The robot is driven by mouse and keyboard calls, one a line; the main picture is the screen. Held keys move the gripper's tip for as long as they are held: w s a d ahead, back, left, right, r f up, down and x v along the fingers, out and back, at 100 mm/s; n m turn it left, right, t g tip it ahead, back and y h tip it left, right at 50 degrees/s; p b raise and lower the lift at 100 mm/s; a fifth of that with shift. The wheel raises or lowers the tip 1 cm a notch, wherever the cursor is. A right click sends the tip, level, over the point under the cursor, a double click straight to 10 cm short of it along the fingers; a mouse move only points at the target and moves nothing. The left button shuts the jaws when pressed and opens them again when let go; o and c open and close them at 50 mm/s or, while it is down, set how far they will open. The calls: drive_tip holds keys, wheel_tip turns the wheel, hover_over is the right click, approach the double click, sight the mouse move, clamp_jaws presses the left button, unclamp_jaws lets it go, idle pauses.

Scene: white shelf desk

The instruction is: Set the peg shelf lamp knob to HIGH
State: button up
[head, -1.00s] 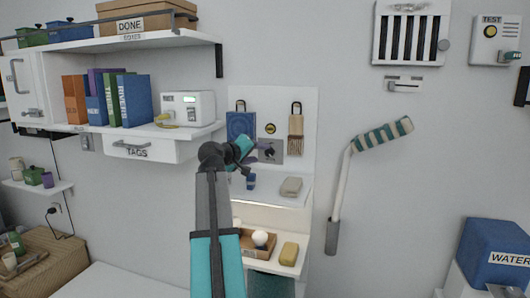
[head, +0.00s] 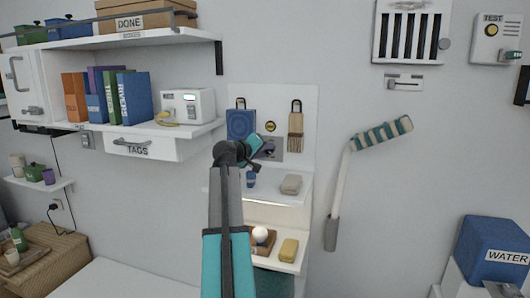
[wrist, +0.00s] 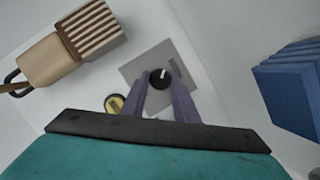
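The lamp knob (wrist: 160,78) is a small black dial with a white pointer mark on a square grey plate (wrist: 182,62). No setting label is readable. In the wrist view my gripper (wrist: 159,86) has its two purple fingers open, one on each side of the knob. I cannot tell whether they touch it. In the head view my gripper (head: 267,149) is in front of the grey plate (head: 276,156) on the white peg panel (head: 310,115) and hides the knob.
A blue item (head: 240,124) and a brush (head: 296,130) hang beside the plate, with a round yellow badge (head: 271,126) above it. A soap-like block (head: 291,185) sits on the shelf below. A long-handled striped tool (head: 380,134) is on the wall to the right.

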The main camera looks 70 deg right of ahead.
drive_tip(key=c, duration=0.3)
drive_tip(key=shift+w+a+f, duration=0.1)
drive_tip(key=shift+a, duration=0.25)
drive_tip(key=shift+c, duration=0.6)
drive_tip(key=shift+d+r, duration=0.2)
drive_tip(key=shift+d+r, duration=0.1)
drive_tip(key=shift+m+b, duration=0.4)
drive_tip(key=shift+b, duration=0.15)
drive_tip(key=m+b, duration=0.1)
drive_tip(key=m+t+b, duration=0.1)
drive_tip(key=shift+s+b, duration=0.3)
drive_tip(key=shift+b, duration=0.05)
drive_tip(key=shift+s+r+m+t+y+b, duration=0.15)
drive_tip(key=shift+m+t+y+b, duration=0.25)
drive_tip(key=shift+m+t+b, duration=0.9)
drive_tip(key=shift+m+g, duration=0.3)
